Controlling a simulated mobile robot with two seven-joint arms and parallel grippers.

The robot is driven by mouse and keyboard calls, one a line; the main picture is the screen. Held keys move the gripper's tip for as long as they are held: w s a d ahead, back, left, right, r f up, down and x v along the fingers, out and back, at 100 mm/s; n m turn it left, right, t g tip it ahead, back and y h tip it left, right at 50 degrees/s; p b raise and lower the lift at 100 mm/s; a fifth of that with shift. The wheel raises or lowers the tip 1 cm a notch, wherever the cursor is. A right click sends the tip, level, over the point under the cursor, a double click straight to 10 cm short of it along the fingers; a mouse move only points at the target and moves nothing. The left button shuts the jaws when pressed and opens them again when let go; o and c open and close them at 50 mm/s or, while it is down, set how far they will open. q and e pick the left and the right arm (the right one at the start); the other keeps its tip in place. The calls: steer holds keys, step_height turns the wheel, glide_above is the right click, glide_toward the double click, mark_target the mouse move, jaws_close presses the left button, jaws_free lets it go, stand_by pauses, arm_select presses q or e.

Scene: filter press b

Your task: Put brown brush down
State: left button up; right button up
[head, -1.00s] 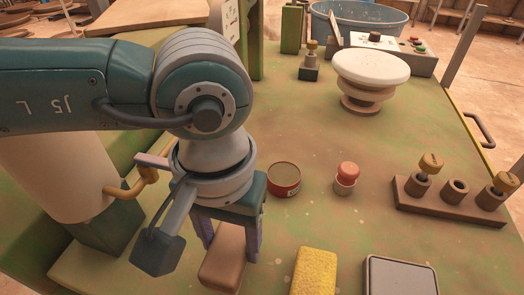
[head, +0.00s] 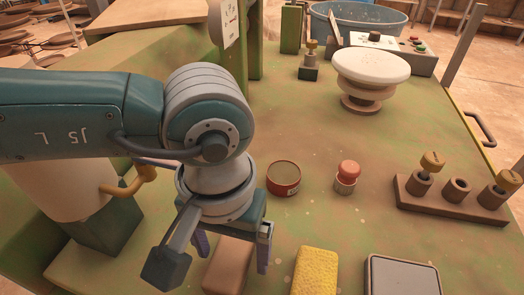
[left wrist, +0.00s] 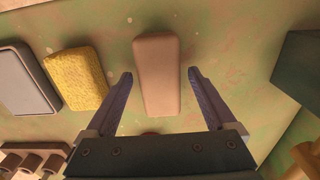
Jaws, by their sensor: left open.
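The brown brush (head: 229,268) shows as a plain brown block below my left gripper (head: 232,257), near the front of the green bench top. It appears to lie flat on the bench. In the left wrist view the brush (left wrist: 157,62) lies between the two fingers of the open left gripper (left wrist: 160,76), with a gap on each side. My right gripper is not in view.
A yellow sponge (head: 315,272) and a grey-topped tray (head: 400,277) are to the right of the brush. Behind are a red tin (head: 284,187), a red-capped pot (head: 346,183) and a wooden stamp rack (head: 450,203). A white round stand (head: 371,68) is farther back.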

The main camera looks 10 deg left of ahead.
mark_target(231, 252)
arm_select(q)
steer(key=shift+r, duration=0.2)
step_height(231, 252, up, 12)
steer(key=shift+p, duration=0.4)
